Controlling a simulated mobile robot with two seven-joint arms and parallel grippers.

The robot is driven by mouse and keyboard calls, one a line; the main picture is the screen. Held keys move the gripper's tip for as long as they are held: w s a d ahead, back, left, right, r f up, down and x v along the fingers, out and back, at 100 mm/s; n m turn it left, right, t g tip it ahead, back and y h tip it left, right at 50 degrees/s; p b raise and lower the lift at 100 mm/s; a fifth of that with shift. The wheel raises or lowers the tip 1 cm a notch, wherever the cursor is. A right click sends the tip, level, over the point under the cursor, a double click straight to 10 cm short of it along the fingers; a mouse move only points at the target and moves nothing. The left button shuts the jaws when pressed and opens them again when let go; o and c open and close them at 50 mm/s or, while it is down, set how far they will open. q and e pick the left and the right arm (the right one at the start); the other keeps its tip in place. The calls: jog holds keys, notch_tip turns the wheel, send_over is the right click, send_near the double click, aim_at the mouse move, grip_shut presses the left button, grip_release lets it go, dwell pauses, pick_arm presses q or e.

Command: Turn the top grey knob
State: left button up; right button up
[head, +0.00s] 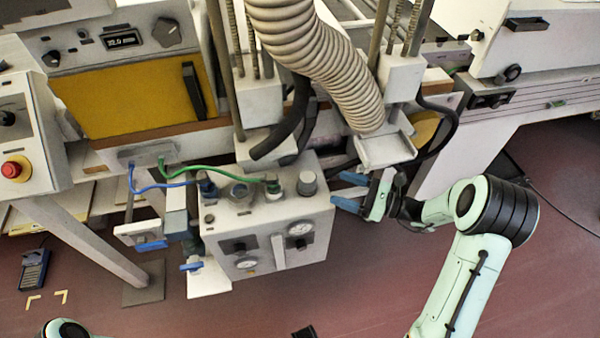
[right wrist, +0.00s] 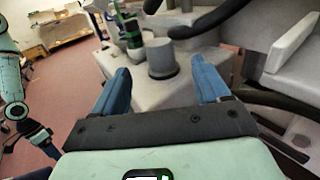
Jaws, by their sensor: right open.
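The top grey knob (head: 307,183) is a short round cylinder standing on the top face of a grey control box (head: 275,220), near its right end. In the right wrist view the knob (right wrist: 162,58) stands ahead, between the lines of the two blue fingers. My right gripper (head: 343,190) is open and empty, just right of the box, with its fingers pointing at the knob and apart from it. The gripper (right wrist: 160,75) shows its fingers spread wider than the knob. My left gripper (right wrist: 40,137) shows small at the left of the right wrist view; its jaws are unclear.
Green and blue hoses (head: 222,171) run to fittings on the box top, left of the knob. A large ribbed duct (head: 318,62) and black hoses (head: 290,125) hang behind it. Gauges (head: 300,229) sit on its front. Open floor (head: 350,290) lies in front.

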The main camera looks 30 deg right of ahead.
aim_at(301, 174)
jog(key=x, duration=1.2)
jog(key=shift+w+a, duration=0.1)
jog(key=shift+a, duration=0.15)
jog(key=c, duration=0.9)
jog(key=shift+c, duration=0.2)
